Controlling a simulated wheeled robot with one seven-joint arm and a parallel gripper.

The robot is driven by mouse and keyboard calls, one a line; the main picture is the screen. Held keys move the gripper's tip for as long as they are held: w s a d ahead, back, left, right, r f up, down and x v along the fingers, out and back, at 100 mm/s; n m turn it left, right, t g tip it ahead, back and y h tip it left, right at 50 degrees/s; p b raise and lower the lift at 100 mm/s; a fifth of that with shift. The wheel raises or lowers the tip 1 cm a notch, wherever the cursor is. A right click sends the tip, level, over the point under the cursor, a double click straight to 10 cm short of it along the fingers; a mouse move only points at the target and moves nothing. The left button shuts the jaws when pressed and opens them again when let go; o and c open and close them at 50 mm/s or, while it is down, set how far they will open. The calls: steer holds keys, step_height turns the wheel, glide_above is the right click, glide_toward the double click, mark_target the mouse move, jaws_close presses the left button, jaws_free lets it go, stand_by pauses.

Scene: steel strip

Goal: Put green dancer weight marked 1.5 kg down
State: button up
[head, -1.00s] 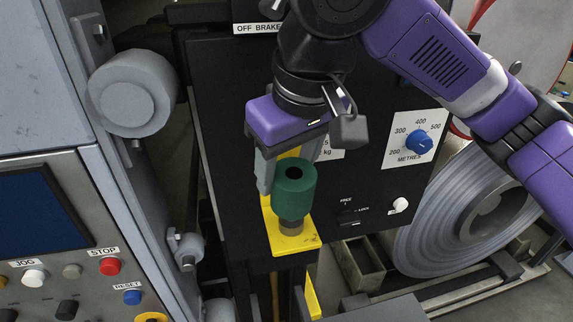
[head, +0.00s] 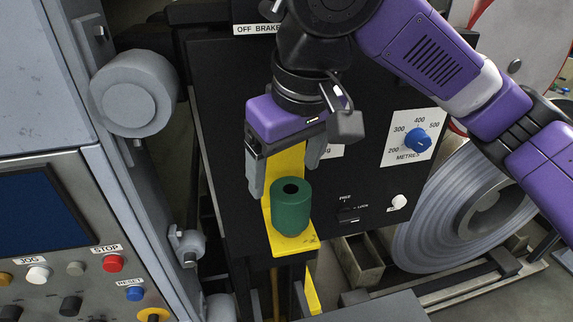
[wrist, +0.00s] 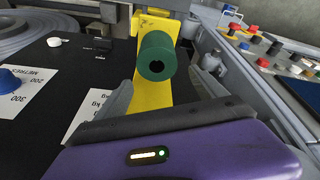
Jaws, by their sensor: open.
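The green dancer weight (head: 291,206) is a cylinder with a dark hole in its top. It stands upright on the yellow bracket plate (head: 291,245). In the wrist view the weight (wrist: 158,58) shows with its holed top towards me, against the yellow bracket (wrist: 150,97). My gripper (head: 284,178) is open, its two grey fingers spread wide around and behind the weight's upper part, apart from it as far as I can see. The 1.5 kg marking is not readable.
A grey control cabinet with a red stop button (head: 113,263) is at left. A steel coil (head: 468,215) is at right.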

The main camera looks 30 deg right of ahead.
steer(key=s+r+b, duration=0.1)
steer(key=s+r, duration=0.1)
steer(key=s, duration=0.4)
steer(key=s+a+r+b, duration=0.1)
steer(key=s+r+b, duration=0.1)
steer(key=s, duration=0.5)
steer(key=shift+s+a+r, duration=0.2)
steer(key=shift+a+r, duration=0.05)
steer(key=shift+r, duration=0.15)
